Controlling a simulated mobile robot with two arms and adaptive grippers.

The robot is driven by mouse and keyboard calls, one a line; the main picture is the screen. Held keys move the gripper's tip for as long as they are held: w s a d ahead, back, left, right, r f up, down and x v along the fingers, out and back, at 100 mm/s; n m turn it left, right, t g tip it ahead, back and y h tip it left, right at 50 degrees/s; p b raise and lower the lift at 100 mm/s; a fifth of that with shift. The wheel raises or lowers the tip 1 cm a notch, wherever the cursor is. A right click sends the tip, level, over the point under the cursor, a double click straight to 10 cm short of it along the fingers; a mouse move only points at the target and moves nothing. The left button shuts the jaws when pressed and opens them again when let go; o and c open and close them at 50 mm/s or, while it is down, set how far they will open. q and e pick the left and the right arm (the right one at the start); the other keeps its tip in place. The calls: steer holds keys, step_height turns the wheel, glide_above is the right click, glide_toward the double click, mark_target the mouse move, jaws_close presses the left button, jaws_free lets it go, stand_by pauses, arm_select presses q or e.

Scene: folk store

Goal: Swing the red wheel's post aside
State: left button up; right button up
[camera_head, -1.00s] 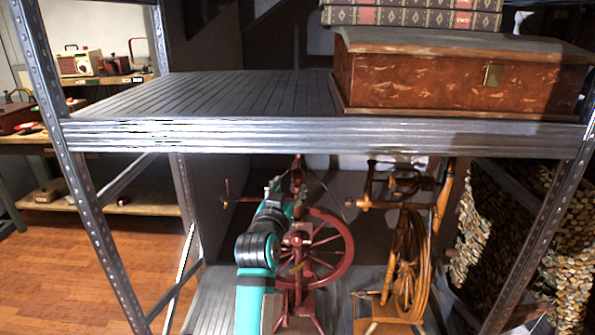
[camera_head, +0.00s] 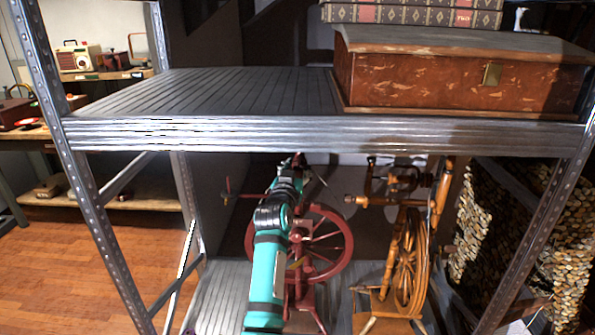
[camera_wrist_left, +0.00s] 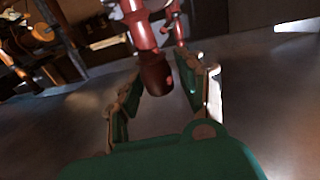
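The red spinning wheel (camera_head: 347,245) stands on the lower shelf under the metal deck. A thin red bar with a short upright piece (camera_head: 228,188) sticks out to its left. My left arm crosses in front of the wheel and hides much of its upright parts. My left gripper (camera_head: 297,163) is high by the wheel's top, just below the deck's front edge. In the left wrist view, the gripper's fingers (camera_wrist_left: 160,68) stand apart, with a dark red turned post end (camera_wrist_left: 156,78) between or just beyond them. Contact cannot be told. My right gripper is not in view.
A light-brown wooden spinning wheel (camera_head: 410,255) stands close on the right. The metal deck (camera_head: 230,92) above carries a brown chest (camera_head: 450,80). A perforated shelf upright (camera_head: 95,215) is on the left. Stacked logs (camera_head: 480,225) are at the right.

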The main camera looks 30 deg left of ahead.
arm_select(q)
jaws_close()
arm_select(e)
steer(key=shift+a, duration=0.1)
arm_select(q)
steer(key=shift+w+f, duration=0.15)
steer(key=shift+f, duration=0.05)
